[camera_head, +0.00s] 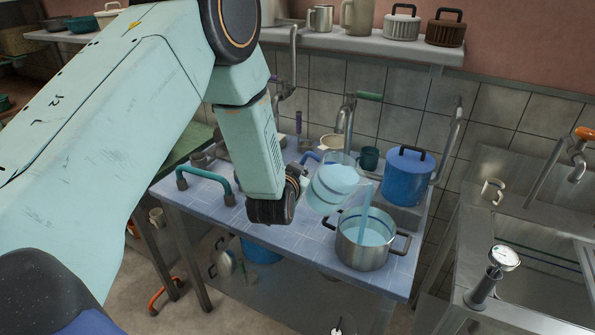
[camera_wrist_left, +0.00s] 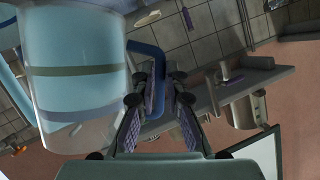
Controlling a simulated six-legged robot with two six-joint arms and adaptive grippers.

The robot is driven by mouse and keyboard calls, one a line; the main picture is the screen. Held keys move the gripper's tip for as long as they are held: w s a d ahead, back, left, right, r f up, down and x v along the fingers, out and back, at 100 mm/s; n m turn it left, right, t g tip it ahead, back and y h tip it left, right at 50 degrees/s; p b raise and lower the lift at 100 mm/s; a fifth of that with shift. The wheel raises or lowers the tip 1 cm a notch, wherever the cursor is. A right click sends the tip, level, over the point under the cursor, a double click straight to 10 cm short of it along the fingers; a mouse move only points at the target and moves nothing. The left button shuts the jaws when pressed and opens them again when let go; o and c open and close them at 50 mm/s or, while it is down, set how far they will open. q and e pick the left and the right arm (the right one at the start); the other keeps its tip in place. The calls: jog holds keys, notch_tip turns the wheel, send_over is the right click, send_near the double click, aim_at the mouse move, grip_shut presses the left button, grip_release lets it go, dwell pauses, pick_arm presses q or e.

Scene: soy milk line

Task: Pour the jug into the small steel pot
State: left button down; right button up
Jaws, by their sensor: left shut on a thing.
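The clear jug (camera_head: 331,190) with pale blue liquid is held tilted over the small steel pot (camera_head: 362,255). A pale blue stream (camera_head: 365,210) falls from the jug into the pot, which stands upright on the blue tiled table and has blue liquid inside. My left gripper (camera_head: 302,176) is left of the jug, mostly hidden behind my wrist. In the left wrist view the jug (camera_wrist_left: 80,85) fills the left side, and the fingers (camera_wrist_left: 156,92) are shut on its blue handle (camera_wrist_left: 148,52). My right gripper is not seen.
A blue lidded pot (camera_head: 407,178) stands just behind the steel pot, with a dark green mug (camera_head: 369,158) beside it. A tap (camera_head: 346,120) rises behind the jug. A steel sink with a gauge (camera_head: 504,257) is at right. A shelf (camera_head: 350,42) runs along the wall.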

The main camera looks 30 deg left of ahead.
aim_at(317, 159)
pick_arm(q)
notch_tip(317, 159, up, 2)
jog(key=shift+m+y+p, duration=0.5)
jog(key=shift+m+p, duration=0.15)
jog(key=shift+m, duration=0.15)
jog(key=shift+w+d+r+m+t+y, duration=0.1)
jog(key=shift+d+r+m+t+y, duration=0.1)
jog(key=shift+d+r+m+y, duration=0.35)
jog(key=shift+d+r+m+t+y, duration=0.2)
jog(key=shift+d+m+y, duration=0.1)
jog(key=shift+m, duration=0.45)
jog(key=shift+d, duration=0.1)
jog(key=shift+w+d+m+t+y+b, duration=0.1)
jog(key=shift+d+m+t+y+b, duration=0.3)
jog(key=shift+d+m, duration=1.05)
